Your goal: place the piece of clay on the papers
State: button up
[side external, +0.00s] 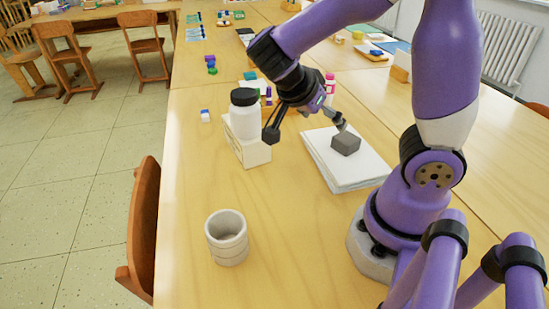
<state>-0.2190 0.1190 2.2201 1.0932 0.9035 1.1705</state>
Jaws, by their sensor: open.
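The piece of clay (345,144) is a dark grey block. It appears to rest on the stack of white papers (347,174), towards the far side of the stack. My gripper (306,130) is open and empty, with its fingers spread wide. It is above and to the left of the clay in the picture. Its right fingertip shows just above the clay's top edge; I cannot tell whether they touch. Its left fingertip shows beside the white bottle.
A white bottle with a black lid (244,116) stands at a cream box (254,153) left of the papers. A grey ribbed cup (227,238) stands near the front. A pink bottle (330,83) is behind my gripper. The wooden table (290,240) is clear right of the cup.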

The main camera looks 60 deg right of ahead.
jog(key=a+r+n+t+y, duration=0.2)
jog(key=a+n+t+y, duration=0.1)
jog(key=n, duration=0.7)
jog(key=w+a+r+n+t+y, duration=0.1)
jog(key=a+r+n+t+y, duration=0.2)
jog(key=a+n, duration=0.5)
jog(key=n+t+y, duration=0.1)
jog(key=n+t, duration=0.1)
jog(key=shift+a+r+n+y, duration=0.2)
jog(key=shift+n+y, duration=0.1)
jog(key=shift+n, duration=0.1)
